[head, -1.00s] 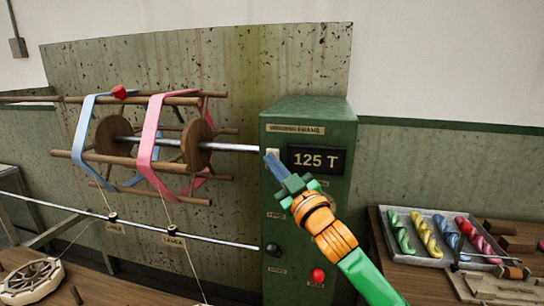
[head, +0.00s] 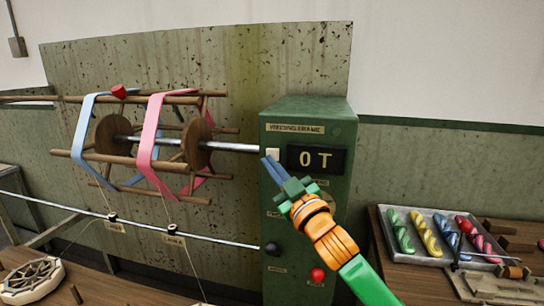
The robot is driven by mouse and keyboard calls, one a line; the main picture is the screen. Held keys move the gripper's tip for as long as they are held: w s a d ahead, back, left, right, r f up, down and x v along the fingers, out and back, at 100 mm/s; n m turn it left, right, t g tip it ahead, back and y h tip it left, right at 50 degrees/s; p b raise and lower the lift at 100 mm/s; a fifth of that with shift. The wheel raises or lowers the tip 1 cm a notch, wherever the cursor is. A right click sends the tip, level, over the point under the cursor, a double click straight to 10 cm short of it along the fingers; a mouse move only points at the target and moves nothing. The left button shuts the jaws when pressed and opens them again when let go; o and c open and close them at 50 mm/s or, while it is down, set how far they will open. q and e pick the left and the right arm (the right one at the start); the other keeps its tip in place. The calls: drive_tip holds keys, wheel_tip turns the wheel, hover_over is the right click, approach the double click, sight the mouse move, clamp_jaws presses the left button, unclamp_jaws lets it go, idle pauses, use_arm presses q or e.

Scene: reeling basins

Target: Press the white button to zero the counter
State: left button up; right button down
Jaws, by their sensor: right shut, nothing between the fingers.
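The counter (head: 317,159) on the green cabinet (head: 308,113) reads "0 T". The white button (head: 272,153) sits just left of the display, its lower part partly covered by my fingertips. My right gripper (head: 268,164) is shut and empty, with its blue fingers pointing up and left at the button's lower edge. I cannot tell whether the tips touch the button. My left gripper is not in view.
A red button (head: 318,275) and a black knob (head: 272,249) are lower on the cabinet. A reel (head: 195,146) with blue and pink bands stands at left. A tray (head: 447,259) of coloured skeins lies on the right table.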

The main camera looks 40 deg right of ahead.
drive_tip(key=shift+a, duration=0.1)
drive_tip(key=shift+s+a, duration=1.65)
drive_tip(key=shift+a, duration=0.2)
